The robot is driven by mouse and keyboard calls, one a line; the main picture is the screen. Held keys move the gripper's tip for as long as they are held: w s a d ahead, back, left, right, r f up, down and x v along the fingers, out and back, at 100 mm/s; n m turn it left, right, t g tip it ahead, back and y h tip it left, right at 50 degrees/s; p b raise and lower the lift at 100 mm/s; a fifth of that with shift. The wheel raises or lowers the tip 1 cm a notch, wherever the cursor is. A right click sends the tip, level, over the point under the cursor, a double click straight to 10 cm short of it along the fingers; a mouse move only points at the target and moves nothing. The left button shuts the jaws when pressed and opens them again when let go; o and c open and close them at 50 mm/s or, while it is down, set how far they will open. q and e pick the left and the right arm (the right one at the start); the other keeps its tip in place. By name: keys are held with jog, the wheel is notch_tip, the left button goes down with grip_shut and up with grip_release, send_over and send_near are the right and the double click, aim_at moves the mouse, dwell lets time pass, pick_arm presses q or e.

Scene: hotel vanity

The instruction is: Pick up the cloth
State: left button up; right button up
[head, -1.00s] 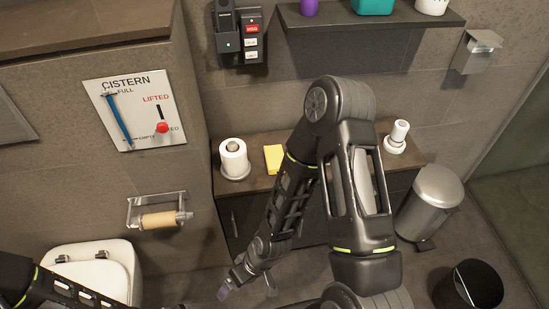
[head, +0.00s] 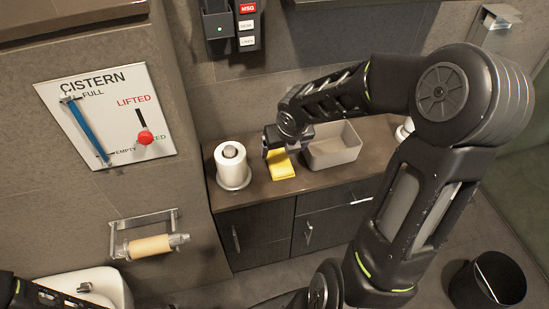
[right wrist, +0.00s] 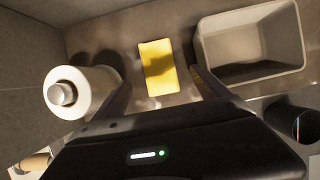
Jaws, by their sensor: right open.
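A yellow folded cloth (head: 281,168) lies flat on the brown vanity counter, between the toilet roll and a grey bin-like tray. My right gripper (head: 283,150) hangs over the counter just at the back of the cloth in the head view and partly hides it. In the right wrist view the cloth (right wrist: 157,67) shows ahead, between the two spread fingers, with a shadow across it. The right gripper is open and empty; I see no contact with the cloth. In the head view part of my left arm shows at the lower left, but its gripper does not.
A toilet roll on a holder (head: 231,165) stands left of the cloth. An open grey tray (head: 333,147) stands close on its right. The wall is behind the counter (head: 262,192). A black bin (head: 487,281) stands on the floor at right.

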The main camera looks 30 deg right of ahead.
aim_at(279, 159)
jog(key=shift+s, duration=0.15)
jog(key=shift+b+x, duration=0.65)
jog(key=shift+x, duration=0.65)
jog(key=b+x, duration=0.3)
jog(key=x, duration=0.2)
jog(key=shift+a+f, duration=0.1)
jog(key=shift+f, duration=0.05)
jog(key=shift+c, duration=0.5)
jog(key=c, duration=1.5)
